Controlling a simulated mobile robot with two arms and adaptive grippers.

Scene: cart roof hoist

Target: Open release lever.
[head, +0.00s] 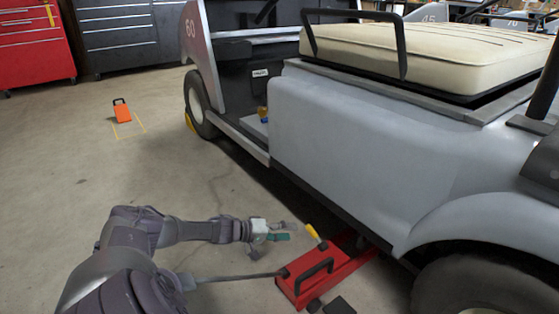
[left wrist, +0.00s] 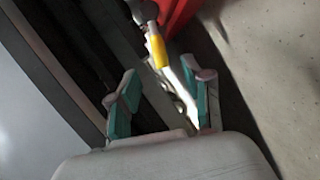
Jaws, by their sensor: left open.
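The release lever, with a yellow grip (head: 313,233), stands at the red floor jack (head: 338,276) beside the cart's lower edge. In the left wrist view its yellow grip (left wrist: 158,51) is ahead of the fingers, near the upper middle. My left gripper (head: 289,231) is open, with teal finger pads, just left of the lever in the head view. In the left wrist view the open fingers (left wrist: 165,98) stand apart with no object visibly gripped. The red jack (left wrist: 177,14) shows at the top there. My right gripper is not in view.
The grey cart (head: 350,150) with its cream seat (head: 420,55) stands close behind the jack. A thin dark rod (head: 240,277) reaches the jack from the left. An orange block (head: 122,112) sits on open floor at the far left, before tool cabinets (head: 118,30).

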